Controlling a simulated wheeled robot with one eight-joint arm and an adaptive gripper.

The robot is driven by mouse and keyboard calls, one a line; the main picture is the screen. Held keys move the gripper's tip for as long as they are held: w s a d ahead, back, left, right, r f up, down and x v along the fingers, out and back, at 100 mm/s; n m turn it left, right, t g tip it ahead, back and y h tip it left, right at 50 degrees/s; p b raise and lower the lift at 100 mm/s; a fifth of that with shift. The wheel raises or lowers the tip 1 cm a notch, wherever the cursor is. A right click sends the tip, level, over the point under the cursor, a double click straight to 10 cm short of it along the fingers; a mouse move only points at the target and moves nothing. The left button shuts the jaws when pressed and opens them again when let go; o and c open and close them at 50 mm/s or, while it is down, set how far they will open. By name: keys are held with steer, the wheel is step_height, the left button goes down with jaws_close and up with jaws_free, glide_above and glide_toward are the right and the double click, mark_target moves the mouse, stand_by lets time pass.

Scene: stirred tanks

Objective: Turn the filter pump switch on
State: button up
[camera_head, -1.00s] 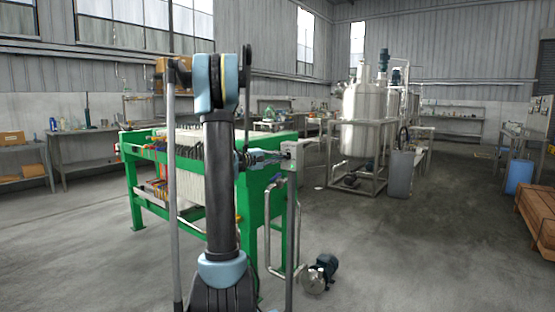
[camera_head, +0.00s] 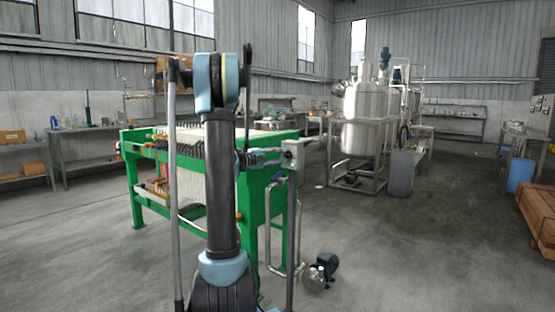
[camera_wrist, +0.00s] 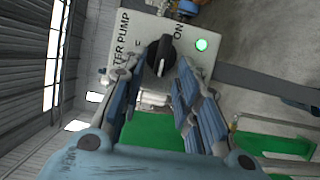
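The filter pump switch is a black rotary knob (camera_wrist: 160,56) on a light grey box (camera_wrist: 203,30), seen close up in the wrist view. The visible lettering reads "TER PUMP" and "ON"; the rest is hidden. The knob's handle is tilted, its upper end leaning toward "ON". A green lamp (camera_wrist: 202,44) beside it is lit. My gripper (camera_wrist: 167,61) has its fingers apart on either side of the knob. The left fingertip overlaps its edge; a small gap shows at the right. In the head view the box (camera_head: 290,155) stands on a post, my gripper (camera_head: 266,157) at its left side.
A green filter press (camera_head: 250,215) stands directly behind my arm. A small pump (camera_head: 320,272) sits on the floor right of the post. Steel tanks (camera_head: 362,120) stand farther back.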

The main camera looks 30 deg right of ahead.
steer(key=shift+a, duration=0.15)
steer(key=a, duration=1.1)
steer(key=shift+a, duration=0.4)
steer(key=shift+f, duration=0.1)
